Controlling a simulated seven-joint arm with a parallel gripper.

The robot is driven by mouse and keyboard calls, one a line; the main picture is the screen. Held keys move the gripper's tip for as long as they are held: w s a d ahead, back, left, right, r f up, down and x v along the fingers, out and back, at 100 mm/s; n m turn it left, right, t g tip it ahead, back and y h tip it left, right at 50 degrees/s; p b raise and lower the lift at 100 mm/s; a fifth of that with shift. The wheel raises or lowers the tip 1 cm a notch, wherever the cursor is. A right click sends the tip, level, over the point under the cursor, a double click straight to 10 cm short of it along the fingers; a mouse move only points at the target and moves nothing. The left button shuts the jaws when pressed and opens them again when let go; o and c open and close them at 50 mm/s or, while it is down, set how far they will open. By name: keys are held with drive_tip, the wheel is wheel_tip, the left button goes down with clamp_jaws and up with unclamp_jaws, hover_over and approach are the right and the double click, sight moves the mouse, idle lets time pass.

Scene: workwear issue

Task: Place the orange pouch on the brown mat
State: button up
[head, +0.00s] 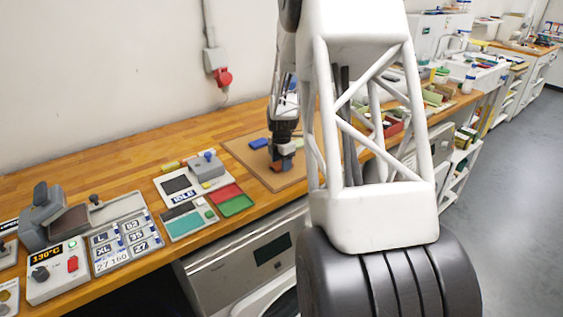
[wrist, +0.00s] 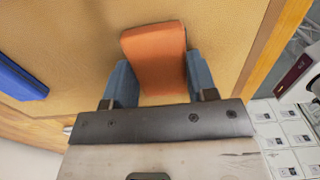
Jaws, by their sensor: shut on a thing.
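The orange pouch (wrist: 155,55) is between the two blue fingers of my gripper (wrist: 155,85) in the wrist view. My gripper is shut on it. In the head view, my gripper (head: 282,163) points down over the brown mat (head: 293,179), with a small part of the orange pouch (head: 276,168) showing at its fingertips. The mat fills much of the background in the wrist view (wrist: 75,40). The pouch is at or just above the mat; I cannot tell whether it touches.
A blue pouch-like item (head: 259,144) lies on the mat, behind and left of my gripper; it also shows in the wrist view (wrist: 20,80). A red and green tray (head: 236,206) and a control box (head: 56,270) stand to the left on the wooden bench (head: 130,160).

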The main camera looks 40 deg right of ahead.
drive_tip(key=o, duration=0.9)
drive_tip(key=shift+r, duration=0.15)
wheel_tip(320, 180, up, 12)
idle(0.6)
drive_tip(key=shift+a, duration=0.1)
